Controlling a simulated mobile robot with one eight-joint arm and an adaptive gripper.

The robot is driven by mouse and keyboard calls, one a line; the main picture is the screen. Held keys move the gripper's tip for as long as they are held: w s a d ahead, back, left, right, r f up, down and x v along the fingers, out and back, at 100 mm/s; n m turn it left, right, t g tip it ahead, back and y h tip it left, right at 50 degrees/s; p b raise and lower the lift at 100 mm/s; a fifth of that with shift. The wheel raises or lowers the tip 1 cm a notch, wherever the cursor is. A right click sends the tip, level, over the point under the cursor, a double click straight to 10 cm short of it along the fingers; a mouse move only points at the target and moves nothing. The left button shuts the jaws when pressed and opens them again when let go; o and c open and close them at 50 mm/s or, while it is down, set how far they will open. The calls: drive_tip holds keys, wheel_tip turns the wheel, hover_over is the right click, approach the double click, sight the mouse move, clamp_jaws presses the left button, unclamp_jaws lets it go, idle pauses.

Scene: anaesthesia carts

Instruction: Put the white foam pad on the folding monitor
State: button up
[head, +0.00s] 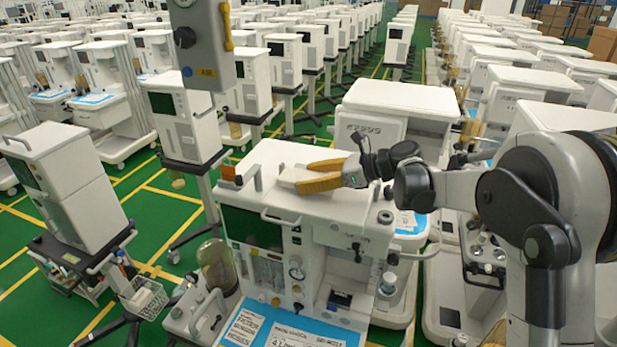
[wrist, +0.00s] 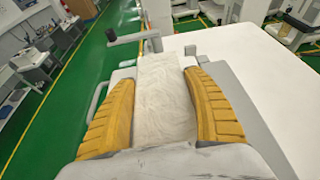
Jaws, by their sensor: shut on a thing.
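My gripper (head: 302,176) has yellow ribbed fingers and reaches in from the right, over the white top of the nearest anaesthesia cart (head: 345,205). In the wrist view my gripper (wrist: 160,75) is shut on the white foam pad (wrist: 165,105), a pale, slightly textured block between both fingers. The pad's far end sticks out past the fingertips. In the head view the pad is hard to tell from the white cart top. A dark green screen (head: 252,228) is set in the cart's front. I cannot tell for sure which thing is the folding monitor.
A grey box on a column (head: 203,45) hangs at the upper middle. A small orange-brown block (head: 231,172) and a bracket stand at the cart top's left edge. A white unit on a stand (head: 65,185) is at left. Many carts fill the back. Green floor is open at left.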

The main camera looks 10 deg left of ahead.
drive_tip(key=shift+w+f, duration=0.1)
drive_tip(key=shift+f, duration=0.3)
drive_tip(key=shift+f, duration=0.1)
drive_tip(key=o, duration=1)
drive_tip(key=shift+c, duration=0.2)
drive_tip(key=shift+d+r, duration=0.2)
drive_tip(key=shift+r, duration=0.05)
drive_tip(key=b+v, duration=0.2)
drive_tip(key=v, duration=0.9)
drive_tip(key=shift+s+d+r, duration=0.15)
drive_tip(key=shift+s+d, duration=0.05)
drive_tip(key=shift+d, duration=0.1)
